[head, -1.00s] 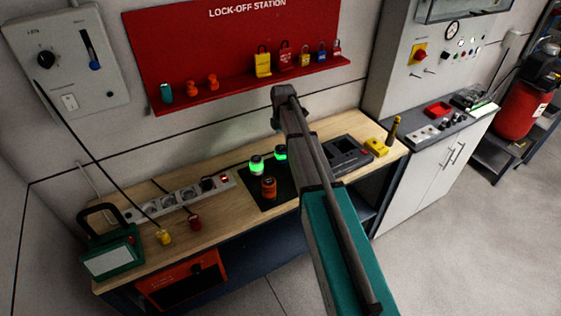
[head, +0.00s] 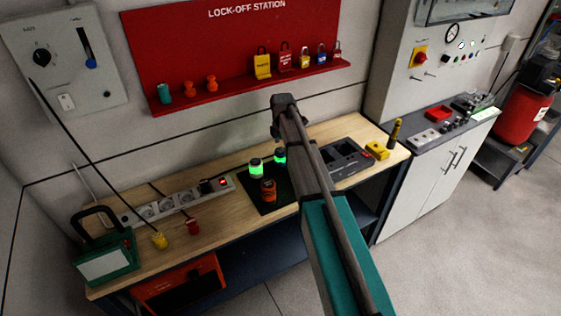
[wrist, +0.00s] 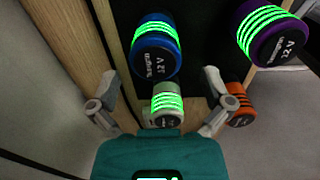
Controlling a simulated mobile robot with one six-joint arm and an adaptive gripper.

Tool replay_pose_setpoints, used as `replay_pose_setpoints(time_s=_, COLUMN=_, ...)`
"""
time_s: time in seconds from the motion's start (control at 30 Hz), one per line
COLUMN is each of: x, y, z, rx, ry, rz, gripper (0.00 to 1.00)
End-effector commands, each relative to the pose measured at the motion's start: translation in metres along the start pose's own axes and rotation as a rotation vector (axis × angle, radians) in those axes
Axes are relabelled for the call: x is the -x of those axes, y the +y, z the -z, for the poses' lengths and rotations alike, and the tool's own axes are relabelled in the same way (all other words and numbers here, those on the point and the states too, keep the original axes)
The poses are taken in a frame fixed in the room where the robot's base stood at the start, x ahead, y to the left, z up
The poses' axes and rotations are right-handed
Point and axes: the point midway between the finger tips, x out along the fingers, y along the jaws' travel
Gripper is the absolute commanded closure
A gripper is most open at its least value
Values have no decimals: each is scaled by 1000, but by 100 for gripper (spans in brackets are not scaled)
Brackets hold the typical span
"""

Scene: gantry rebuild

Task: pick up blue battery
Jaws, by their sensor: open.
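The blue battery (wrist: 155,58) stands in the upper middle of the wrist view, with a glowing green striped band and a dark labelled end. My gripper (wrist: 160,80) is open and empty, its two grey fingers apart below the blue battery in the picture. A white battery (wrist: 167,118) shows between the fingers, below the blue one. A purple battery (wrist: 272,32) is at upper right and an orange battery (wrist: 236,92) is behind the right finger.
In the head view the batteries are on a black mat (head: 262,203) on the wooden bench (head: 225,215). A power strip (head: 172,203) lies left of the mat and a dark charger-like tray (head: 345,158) right of it. The red lock-off shelf (head: 225,90) is above.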

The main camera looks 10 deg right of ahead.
Motion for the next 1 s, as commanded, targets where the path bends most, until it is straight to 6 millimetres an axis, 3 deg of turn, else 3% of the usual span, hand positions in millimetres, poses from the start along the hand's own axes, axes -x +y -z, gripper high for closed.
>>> replay_pose_setpoints(time_s=0.53, x=-43, y=4, z=2, rx=0, ry=0, rz=0, gripper=0)
replay_pose_setpoints(time_s=1.0, x=-48, y=4, z=2, rx=0, ry=0, rz=0, gripper=0)
